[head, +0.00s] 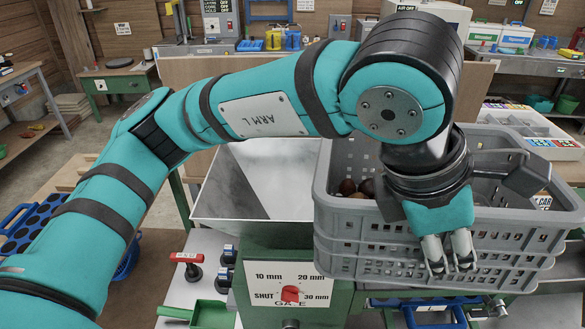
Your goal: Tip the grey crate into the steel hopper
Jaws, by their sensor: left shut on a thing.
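The grey crate (345,232) is a perforated plastic box at the right, beside and partly in front of the steel hopper. Brown chestnuts (350,187) lie inside it; my arm hides much of its inside. It looks roughly level. My left gripper (449,252) reaches over the crate, its fingers down at the near wall, shut on it. The steel hopper (228,184) stands left of the crate, open at the top, with bare metal showing inside. Its right part is hidden by the crate and my arm. My right gripper is not in view.
Below the hopper is a green body with a gate dial (290,293) and its scale plate. A red-handled valve (187,262) and a green scoop (210,315) are at the lower left. A blue rack (32,228) stands far left. Benches line the back.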

